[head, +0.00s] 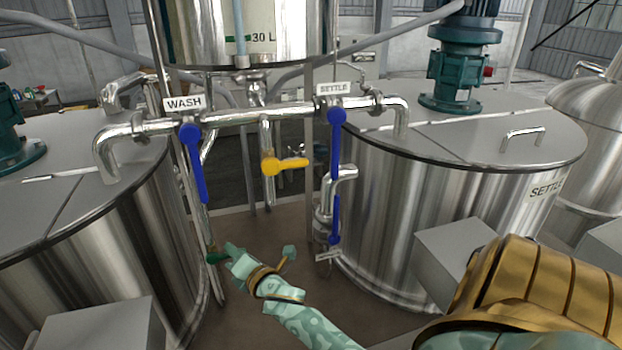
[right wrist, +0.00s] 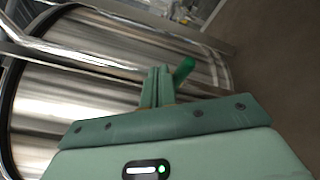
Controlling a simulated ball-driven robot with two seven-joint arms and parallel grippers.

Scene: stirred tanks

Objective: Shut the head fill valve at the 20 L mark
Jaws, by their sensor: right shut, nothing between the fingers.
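My right gripper (head: 231,249) is shut and empty, low between the two tanks. A green valve handle (head: 215,257) is just left of its fingertips. In the right wrist view the handle (right wrist: 183,69) sticks out beside the closed fingers (right wrist: 158,85); I cannot tell whether they touch. Nothing marks this handle as the head fill valve. The head tank (head: 285,30) is at the top, with a green mark (head: 237,38) by "30 L" and a sight tube (head: 240,20). The 20 L mark and the liquid level cannot be made out. My left gripper is not in view.
Blue levers hang down under the WASH sign (head: 184,104) and the SETTLE sign (head: 334,88). A yellow handle (head: 285,166) points right between them.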

